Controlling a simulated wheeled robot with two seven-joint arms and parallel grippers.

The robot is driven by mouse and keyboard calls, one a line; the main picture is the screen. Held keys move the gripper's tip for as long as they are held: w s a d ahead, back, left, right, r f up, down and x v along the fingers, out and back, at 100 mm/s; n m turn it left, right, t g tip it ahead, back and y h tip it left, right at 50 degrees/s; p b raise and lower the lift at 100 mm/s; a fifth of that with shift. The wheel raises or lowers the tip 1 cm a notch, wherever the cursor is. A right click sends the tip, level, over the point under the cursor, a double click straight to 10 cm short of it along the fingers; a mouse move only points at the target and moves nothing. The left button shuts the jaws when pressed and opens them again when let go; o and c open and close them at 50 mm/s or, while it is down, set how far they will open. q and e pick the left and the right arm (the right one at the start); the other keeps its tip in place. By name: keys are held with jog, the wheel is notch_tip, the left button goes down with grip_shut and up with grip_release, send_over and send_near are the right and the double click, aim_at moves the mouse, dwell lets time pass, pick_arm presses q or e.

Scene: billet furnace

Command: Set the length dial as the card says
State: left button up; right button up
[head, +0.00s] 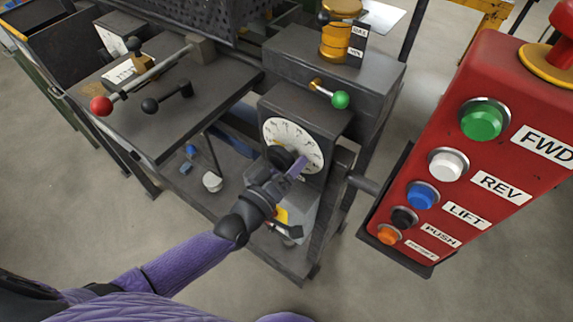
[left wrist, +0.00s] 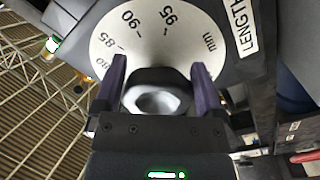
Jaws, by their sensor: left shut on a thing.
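The length dial (head: 313,142) is a white round plate on the front of a dark grey box. It also fills the top of the left wrist view (left wrist: 195,30), where 85, 90, 95 and "mm" can be read beside a LENGTH label (left wrist: 238,25). Its black knob (left wrist: 157,92) has a shiny pale centre. My left gripper (head: 292,164) is shut on this knob, with one purple finger on each side in the left wrist view (left wrist: 158,85). The gripper hides part of the dial, and I cannot make out a pointer. I cannot tell which card is meant. My right gripper is out of view.
A red button box (head: 480,150) with FWD, REV, LIFT and PUSH buttons stands close on the right. A green-knobbed lever (head: 340,99) sticks out above the dial. A dark table (head: 190,110) with a red-knobbed rod (head: 101,106) is on the left.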

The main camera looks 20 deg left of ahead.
pick_arm(q)
jog(key=shift+r+n, duration=0.35)
jog(key=shift+n, duration=0.75)
jog(key=shift+w, duration=0.1)
jog(key=o, duration=1)
jog(key=shift+c, duration=0.2)
jog(key=shift+s, duration=0.2)
jog(key=p+v, duration=0.1)
jog(key=v, duration=0.8)
jog(key=shift+s+a, duration=0.2)
jog(key=shift+s, duration=0.05)
jog(key=shift+c, duration=0.3)
